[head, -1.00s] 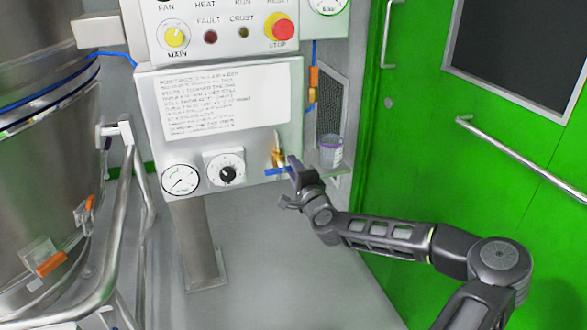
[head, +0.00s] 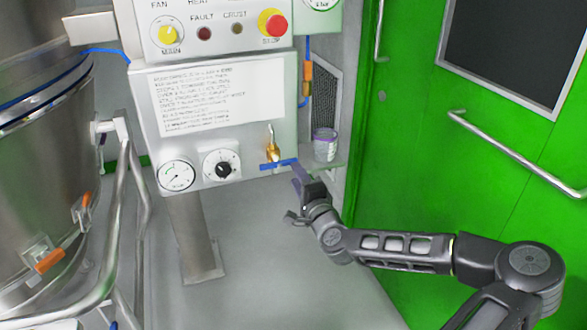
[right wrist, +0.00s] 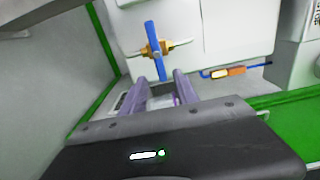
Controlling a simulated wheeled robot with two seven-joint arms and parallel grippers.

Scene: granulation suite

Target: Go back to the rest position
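My right gripper (head: 297,195) is in front of the control panel's lower right corner, below and right of the blue-handled brass valve (head: 273,160). Its two fingers are spread with nothing between them. In the right wrist view the fingers of this gripper (right wrist: 160,88) stand apart, and the valve's blue handle (right wrist: 153,38) lies beyond their tips, not held. In the head view the handle lies roughly level. One fingertip overlaps the picture close to the handle's right end. My left gripper is not in view.
The control panel (head: 228,155) carries a gauge (head: 176,176), a dial (head: 222,168) and a red stop button (head: 273,23). A small cup (head: 325,146) stands on a shelf right of the valve. A steel vessel (head: 45,170) is left; a green door (head: 450,170) is right. Floor below is clear.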

